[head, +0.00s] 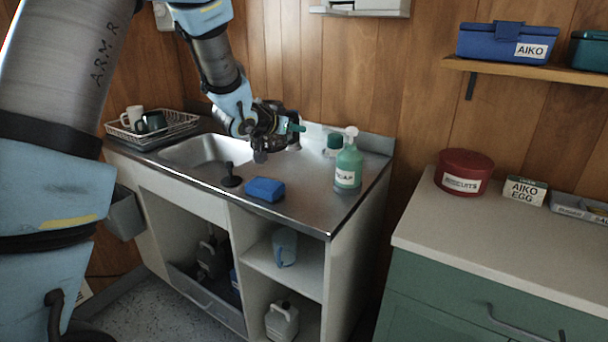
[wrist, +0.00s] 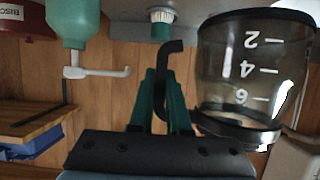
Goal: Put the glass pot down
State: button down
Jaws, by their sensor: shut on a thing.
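The glass pot (wrist: 245,65) is clear with white marks 2, 4 and 6 and a dark band and black handle (wrist: 172,47). It shows upside down at the right of the wrist view, as does the scene around it. My gripper (wrist: 160,80) has green fingers shut on the handle. In the head view my gripper (head: 292,128) is over the sink unit, near the basin's right end. The pot is not clearly visible there, and I cannot tell its height above the steel top.
The steel counter (head: 315,205) holds a soap bottle (head: 348,167), a green-and-white item (head: 333,146), a blue block (head: 264,189) and a black upright object (head: 231,178). The basin (head: 205,150) and dish rack (head: 165,132) lie left. The counter's front right is clear.

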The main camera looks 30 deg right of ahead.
jog(key=shift+w+d+f, duration=0.1)
jog(key=shift+d+f, duration=0.1)
jog(key=shift+f, duration=0.1)
jog(key=shift+f+p, duration=1)
jog(key=shift+f, duration=3.6)
jog(key=shift+f, duration=0.2)
jog(key=c, duration=0.9)
grip_release()
jog(key=shift+r, duration=0.2)
